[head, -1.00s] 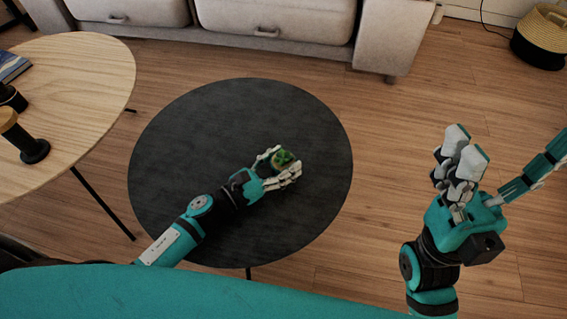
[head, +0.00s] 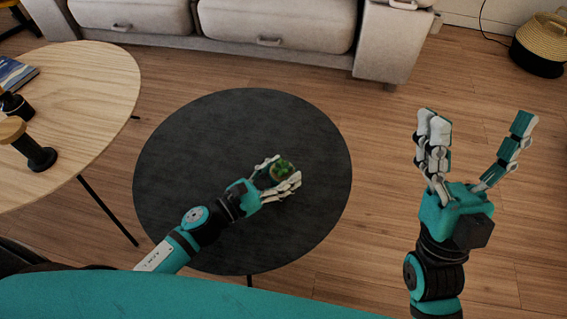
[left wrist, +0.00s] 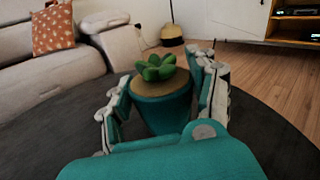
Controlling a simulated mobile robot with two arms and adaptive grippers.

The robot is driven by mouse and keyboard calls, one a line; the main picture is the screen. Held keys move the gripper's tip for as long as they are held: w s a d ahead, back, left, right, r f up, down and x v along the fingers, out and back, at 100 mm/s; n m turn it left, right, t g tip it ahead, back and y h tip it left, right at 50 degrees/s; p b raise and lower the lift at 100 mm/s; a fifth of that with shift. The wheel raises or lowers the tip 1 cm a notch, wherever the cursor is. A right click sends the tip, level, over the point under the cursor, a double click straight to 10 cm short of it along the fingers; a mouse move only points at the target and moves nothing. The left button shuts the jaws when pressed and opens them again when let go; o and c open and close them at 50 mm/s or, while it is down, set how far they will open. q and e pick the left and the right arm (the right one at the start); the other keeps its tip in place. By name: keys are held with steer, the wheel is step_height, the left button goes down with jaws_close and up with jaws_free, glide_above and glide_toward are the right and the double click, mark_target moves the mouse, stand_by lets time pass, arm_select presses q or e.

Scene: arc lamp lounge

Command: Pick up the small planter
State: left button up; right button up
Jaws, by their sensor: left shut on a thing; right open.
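The small planter (left wrist: 160,103) is a teal pot with a green succulent on top. In the head view the planter (head: 279,171) shows mostly as its green plant, over the dark round table (head: 180,130). My left gripper (head: 277,174) is shut on the planter, with fingers on both sides of it; the left gripper (left wrist: 165,95) also shows in the left wrist view. The planter looks upright. Its base is hidden, so I cannot tell whether it touches the table. My right gripper (head: 475,150) is open and empty over the floor at the right.
A light wooden table (head: 90,80) stands at the left, with a dark spool-like object with a wooden top (head: 30,145) and a book (head: 15,72) on it. A grey sofa (head: 280,35) is behind. A basket (head: 545,42) stands far right. The dark table is otherwise clear.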

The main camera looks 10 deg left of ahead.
arm_select(q)
steer(key=s+r, duration=0.1)
steer(key=s, duration=1.2)
steer(key=shift+s+d+r+p, duration=0.2)
steer(key=shift+s+p, duration=0.1)
steer(key=shift+p, duration=0.15)
arm_select(e)
steer(key=w+g, duration=0.1)
steer(key=w+f+g, duration=0.1)
steer(key=w+f, duration=0.1)
steer(key=shift+w+a+g+h, duration=0.3)
steer(key=shift+w+g+h, duration=0.05)
steer(key=shift+g+h, duration=0.05)
arm_select(q)
steer(key=shift+a, duration=0.15)
arm_select(e)
steer(key=shift+f, duration=0.1)
